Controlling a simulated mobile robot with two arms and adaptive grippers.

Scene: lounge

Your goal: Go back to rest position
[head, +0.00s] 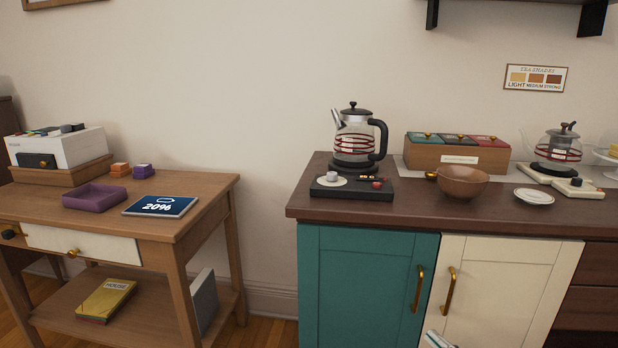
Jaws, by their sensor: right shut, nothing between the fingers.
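My right gripper (437,341) barely shows at the bottom edge, in front of the cream cabinet door (507,290). Only its tip is in view; it is shut and holds nothing. Most of it is cut off by the frame. My left gripper is not in view.
A dark counter (400,212) bears a kettle (354,140), a wooden bowl (463,181), a tea box (457,153) and a glass teapot (560,146). At left, a wooden table (190,190) holds a purple tray (94,197) and a tablet (160,206). A gap separates them.

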